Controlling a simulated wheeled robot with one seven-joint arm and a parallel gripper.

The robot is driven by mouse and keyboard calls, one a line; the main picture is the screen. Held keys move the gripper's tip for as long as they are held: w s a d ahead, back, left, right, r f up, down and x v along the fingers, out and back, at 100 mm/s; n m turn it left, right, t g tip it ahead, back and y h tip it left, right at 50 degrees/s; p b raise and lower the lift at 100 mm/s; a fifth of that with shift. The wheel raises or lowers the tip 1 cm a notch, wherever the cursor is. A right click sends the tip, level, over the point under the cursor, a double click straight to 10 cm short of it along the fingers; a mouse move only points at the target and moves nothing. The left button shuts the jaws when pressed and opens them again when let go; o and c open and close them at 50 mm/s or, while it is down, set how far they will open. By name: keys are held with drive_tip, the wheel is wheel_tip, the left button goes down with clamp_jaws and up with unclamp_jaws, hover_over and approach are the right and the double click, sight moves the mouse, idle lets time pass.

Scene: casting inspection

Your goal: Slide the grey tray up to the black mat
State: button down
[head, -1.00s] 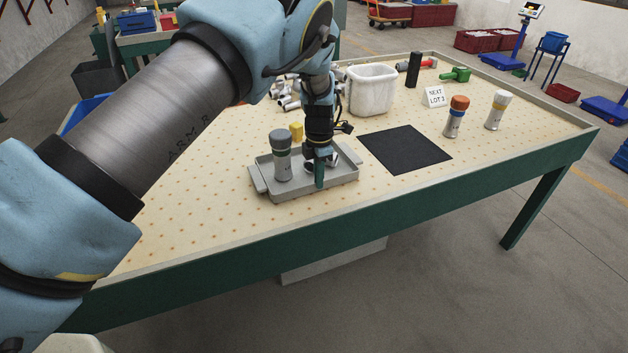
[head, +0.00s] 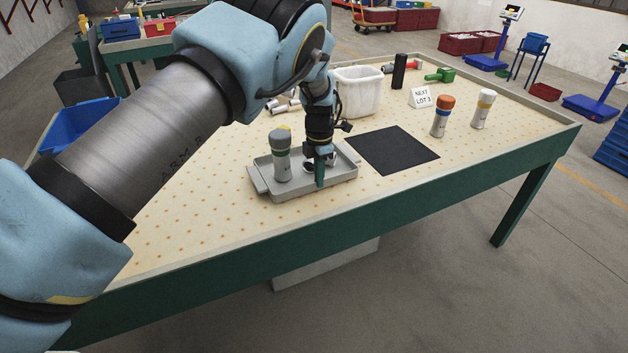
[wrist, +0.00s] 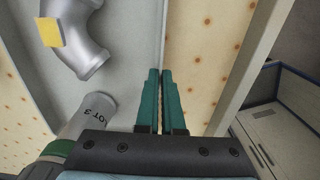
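The grey tray (head: 335,185) lies on the table, left of the black mat (head: 392,150), with a narrow strip of table between them. A grey bottle with a dark green band (head: 282,160) stands upright at the tray's left; its edge also shows in the wrist view (wrist: 92,112). A silver pipe elbow (wrist: 78,40) lies in the tray. My gripper (head: 320,184) is at the tray's front wall. In the wrist view its two green fingers (wrist: 162,72) straddle the thin wall and look closed on it. The mat is outside the wrist view.
A white bin (head: 358,92), a black cylinder (head: 399,71) and a sign (head: 420,97) stand behind the mat. An orange-capped bottle (head: 442,117) and a yellow-banded bottle (head: 482,109) stand to its right.

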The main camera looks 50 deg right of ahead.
drive_tip(key=shift+s+d, duration=0.1)
drive_tip(key=shift+d, duration=0.1)
drive_tip(key=c, duration=1)
unclamp_jaws()
wheel_tip(320, 180, up, 11)
drive_tip(key=b, duration=0.3)
drive_tip(key=shift+f, duration=0.1)
